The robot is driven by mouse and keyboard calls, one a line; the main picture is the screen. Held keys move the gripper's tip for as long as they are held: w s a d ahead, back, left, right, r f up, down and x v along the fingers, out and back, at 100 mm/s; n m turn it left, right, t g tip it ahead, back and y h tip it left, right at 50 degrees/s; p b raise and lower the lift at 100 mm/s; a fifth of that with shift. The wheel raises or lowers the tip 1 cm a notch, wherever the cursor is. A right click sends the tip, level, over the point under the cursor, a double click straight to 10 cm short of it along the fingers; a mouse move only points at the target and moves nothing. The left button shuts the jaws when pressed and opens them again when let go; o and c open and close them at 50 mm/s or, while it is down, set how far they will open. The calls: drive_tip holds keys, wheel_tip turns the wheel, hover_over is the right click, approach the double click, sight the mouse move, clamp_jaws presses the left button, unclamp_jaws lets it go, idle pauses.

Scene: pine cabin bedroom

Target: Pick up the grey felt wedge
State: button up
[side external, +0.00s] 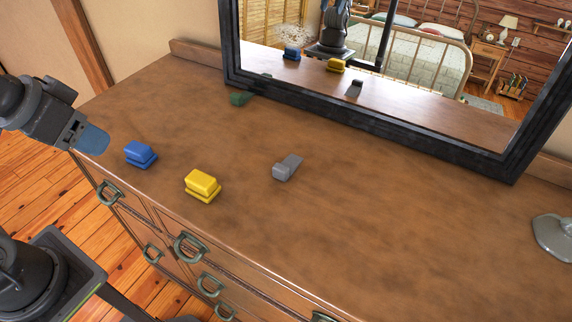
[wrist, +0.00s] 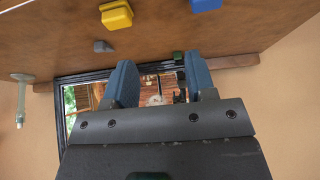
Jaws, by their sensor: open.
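The grey felt wedge (side external: 287,168) lies on the wooden dresser top, right of the yellow block. In the wrist view the grey wedge (wrist: 102,46) shows small at the left, under the yellow block. My gripper (side external: 93,139) is at the left of the side view, near the dresser's left edge and well apart from the wedge. Its two blue fingers (wrist: 161,82) are spread in the wrist view, with nothing between them but background.
A yellow block (side external: 202,186) and a blue block (side external: 140,154) sit left of the wedge. A dark green object (side external: 240,98) lies by the black-framed mirror (side external: 370,128), which reflects the scene. A grey glass base (side external: 553,236) stands far right. The dresser top (side external: 400,220) right of the wedge is clear.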

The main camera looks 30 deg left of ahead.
drive_tip(key=w+d+r+m+g, duration=0.2)
drive_tip(key=w+d+r+m, duration=0.25)
drive_tip(key=w, duration=0.25)
drive_tip(key=m+g, duration=0.4)
drive_tip(key=m, duration=1)
hover_over(282, 167)
wheel_tip(282, 167, down, 7)
drive_tip(key=shift+n, duration=0.25)
wheel_tip(282, 167, down, 13)
clamp_jaws()
